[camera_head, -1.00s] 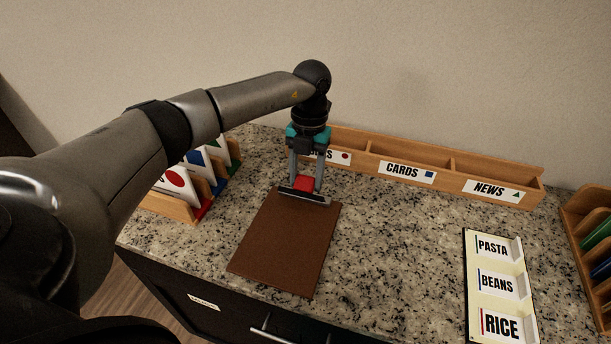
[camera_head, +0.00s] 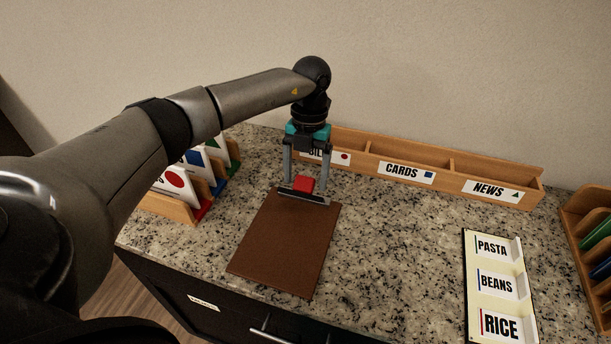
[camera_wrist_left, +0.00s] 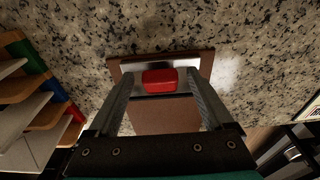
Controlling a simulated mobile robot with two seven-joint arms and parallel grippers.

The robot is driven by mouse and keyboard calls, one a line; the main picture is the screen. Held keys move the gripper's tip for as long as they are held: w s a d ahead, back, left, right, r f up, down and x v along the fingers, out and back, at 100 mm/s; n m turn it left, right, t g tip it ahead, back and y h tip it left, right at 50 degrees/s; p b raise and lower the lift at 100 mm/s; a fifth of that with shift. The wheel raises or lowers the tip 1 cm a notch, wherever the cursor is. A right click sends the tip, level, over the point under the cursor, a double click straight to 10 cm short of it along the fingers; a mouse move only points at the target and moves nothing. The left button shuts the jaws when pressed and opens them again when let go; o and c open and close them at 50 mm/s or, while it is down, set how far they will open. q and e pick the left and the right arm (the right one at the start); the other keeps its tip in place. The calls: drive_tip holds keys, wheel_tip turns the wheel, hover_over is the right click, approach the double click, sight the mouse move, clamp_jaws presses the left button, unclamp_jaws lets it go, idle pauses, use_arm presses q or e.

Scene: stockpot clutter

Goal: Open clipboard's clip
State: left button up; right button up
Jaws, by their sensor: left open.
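The brown clipboard (camera_head: 284,245) lies flat on the granite counter. Its metal clip (camera_head: 318,199) with a red tab (camera_head: 303,184) is at the far end of the board. My left gripper (camera_head: 304,182) points down over the clip, its two fingers apart on either side of the red tab. In the left wrist view the red tab (camera_wrist_left: 160,81) sits between the open fingers, with the clipboard (camera_wrist_left: 165,117) beneath. A gap shows between the tab and each finger. My right gripper is not in view.
A wooden sorter (camera_head: 451,175) labelled CARDS and NEWS stands against the wall behind. A card rack (camera_head: 168,205) stands left. A PASTA, BEANS, RICE board (camera_head: 481,261) lies right. The counter between clipboard and that board is clear.

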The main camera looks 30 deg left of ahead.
use_arm(q)
wheel_tip(320, 180, up, 14)
drive_tip(key=w+p, duration=0.1)
drive_tip(key=w, duration=0.1)
drive_tip(key=shift+a+r+p, duration=0.2)
drive_tip(key=shift+a+p, duration=0.05)
drive_tip(key=shift+p, duration=0.05)
idle(0.3)
